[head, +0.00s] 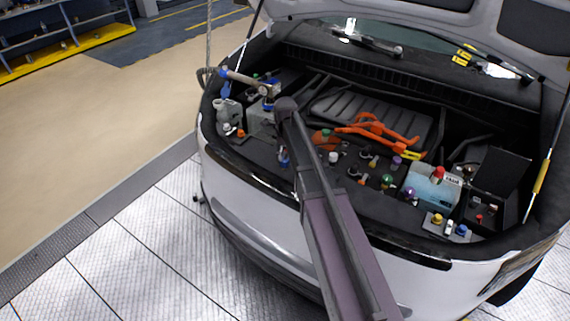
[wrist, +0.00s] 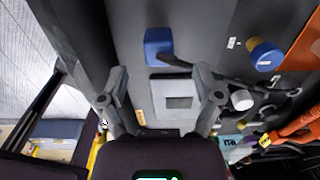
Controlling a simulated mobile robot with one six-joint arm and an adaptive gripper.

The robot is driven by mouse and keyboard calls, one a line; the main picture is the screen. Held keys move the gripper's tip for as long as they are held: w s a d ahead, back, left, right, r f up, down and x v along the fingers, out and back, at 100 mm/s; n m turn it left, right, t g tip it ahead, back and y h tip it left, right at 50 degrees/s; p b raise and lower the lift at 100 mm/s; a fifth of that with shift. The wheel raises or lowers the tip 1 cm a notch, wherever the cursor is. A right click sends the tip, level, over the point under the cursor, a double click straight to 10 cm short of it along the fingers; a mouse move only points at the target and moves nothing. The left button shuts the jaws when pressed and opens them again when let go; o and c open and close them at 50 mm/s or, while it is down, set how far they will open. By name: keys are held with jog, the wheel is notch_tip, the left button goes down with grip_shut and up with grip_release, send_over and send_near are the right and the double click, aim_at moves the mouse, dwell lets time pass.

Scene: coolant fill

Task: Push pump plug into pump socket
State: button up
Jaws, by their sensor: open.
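In the wrist view my gripper (wrist: 160,82) is open, with its two grey fingers spread and nothing held between them. A blue block (wrist: 158,46), which looks like the pump plug, lies past the fingertips on the dark panel. A dark cable runs from its right side. A grey plate with a pale rectangle (wrist: 177,95) shows between the fingers; I cannot tell whether it is the pump socket. In the head view a small blue piece (head: 283,158) shows beside my arm, and my arm hides much of the area around it.
A blue-and-yellow cap (wrist: 265,55) and a white cap (wrist: 242,100) stand to the right. Orange cables (head: 375,132) cross the bay. A light blue coolant tank (head: 428,186) with a red cap stands at the right. The raised trunk lid overhangs the back.

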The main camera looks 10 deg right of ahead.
aim_at(284, 159)
jog(key=shift+f, duration=0.15)
notch_tip(284, 159, down, 5)
jog(key=b, duration=0.5)
jog(key=shift+a, duration=0.1)
dwell(0.5)
jog(key=c, duration=1)
